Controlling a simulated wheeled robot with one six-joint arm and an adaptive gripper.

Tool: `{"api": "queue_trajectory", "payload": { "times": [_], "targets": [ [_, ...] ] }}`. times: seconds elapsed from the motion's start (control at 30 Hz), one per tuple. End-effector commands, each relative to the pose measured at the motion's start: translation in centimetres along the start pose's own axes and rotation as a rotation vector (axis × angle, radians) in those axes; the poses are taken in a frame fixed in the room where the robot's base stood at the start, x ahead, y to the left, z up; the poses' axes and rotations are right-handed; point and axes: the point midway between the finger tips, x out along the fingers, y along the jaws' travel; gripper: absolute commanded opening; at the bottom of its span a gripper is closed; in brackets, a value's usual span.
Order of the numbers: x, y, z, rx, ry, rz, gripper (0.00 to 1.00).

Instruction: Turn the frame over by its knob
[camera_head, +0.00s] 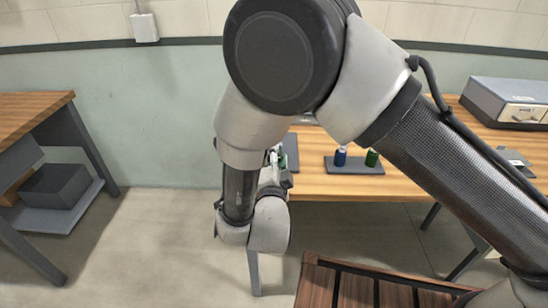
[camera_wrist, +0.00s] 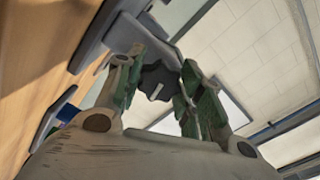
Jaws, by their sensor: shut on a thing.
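In the wrist view my gripper (camera_wrist: 158,78) has its two green-padded fingers on either side of a black lobed knob (camera_wrist: 157,72) with a pale mark on its face. The fingers are closed on the knob. A grey bracket (camera_wrist: 112,32) stands beside the knob. The frame itself cannot be clearly made out behind the fingers. In the head view my gripper (camera_head: 275,172) is at the near edge of the table, mostly hidden by my own arm. The knob is hidden there, and only part of a dark grey stand (camera_head: 291,150) shows beside the arm.
A wooden table (camera_head: 325,185) carries a grey holder (camera_head: 352,167) with a blue spool (camera_head: 340,157) and a green spool (camera_head: 372,158). A grey case (camera_head: 505,100) sits at the back right. A slatted wooden surface (camera_head: 355,290) is in front.

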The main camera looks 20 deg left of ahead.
Motion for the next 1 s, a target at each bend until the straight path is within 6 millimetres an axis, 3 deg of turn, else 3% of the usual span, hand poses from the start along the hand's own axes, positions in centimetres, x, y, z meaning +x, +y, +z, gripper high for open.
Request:
{"api": "queue_trajectory", "payload": {
  "times": [0.4,0.97,1.0],
  "targets": [
    [-0.03,0.08,-0.02,0.202,0.0,0.002,0.14],
    [-0.04,0.11,-0.03,0.233,0.0,0.002,0.14],
    [-0.04,0.12,-0.03,0.233,0.0,0.002,0.39]
  ]
}}
